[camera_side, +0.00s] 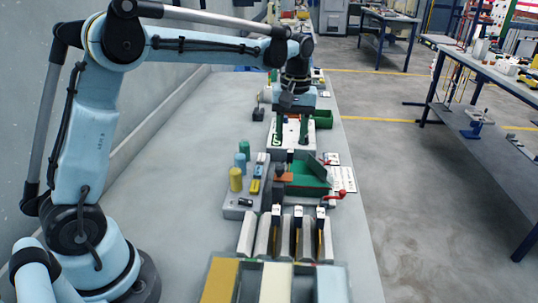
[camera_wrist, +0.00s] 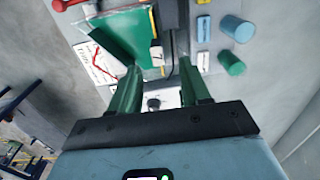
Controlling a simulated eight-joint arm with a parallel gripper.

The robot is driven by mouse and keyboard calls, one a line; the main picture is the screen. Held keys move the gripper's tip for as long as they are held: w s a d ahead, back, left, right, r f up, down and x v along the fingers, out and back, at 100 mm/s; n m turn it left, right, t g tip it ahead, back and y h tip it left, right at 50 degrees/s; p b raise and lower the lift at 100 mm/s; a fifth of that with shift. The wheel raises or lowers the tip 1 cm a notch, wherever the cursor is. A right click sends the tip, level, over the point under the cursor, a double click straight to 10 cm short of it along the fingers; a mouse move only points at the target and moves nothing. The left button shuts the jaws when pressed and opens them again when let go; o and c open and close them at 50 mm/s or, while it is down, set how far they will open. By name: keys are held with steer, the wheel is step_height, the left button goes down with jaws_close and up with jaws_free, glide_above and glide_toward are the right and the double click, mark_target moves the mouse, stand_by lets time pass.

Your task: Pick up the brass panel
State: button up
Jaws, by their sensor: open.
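My gripper (camera_side: 291,138) is at the far part of the bench, pointing down above a white board. In the wrist view its two green fingers (camera_wrist: 160,78) are apart, with nothing held between them. Several thin upright panels (camera_side: 298,238) stand between grey blocks near the front of the bench, well apart from my gripper. They have white tops and dark or golden-brown faces; I cannot tell for sure which is the brass panel. The panels are not recognisable in the wrist view.
A coloured, divided box (camera_side: 275,283) is at the front. The left bench top is clear.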

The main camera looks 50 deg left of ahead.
mark_target(291, 149)
steer(key=shift+s+d+f, duration=0.1)
steer(key=shift+f, duration=1.25)
steer(key=shift+s+d+f, duration=0.1)
steer(key=shift+f, duration=1.2)
jaws_close()
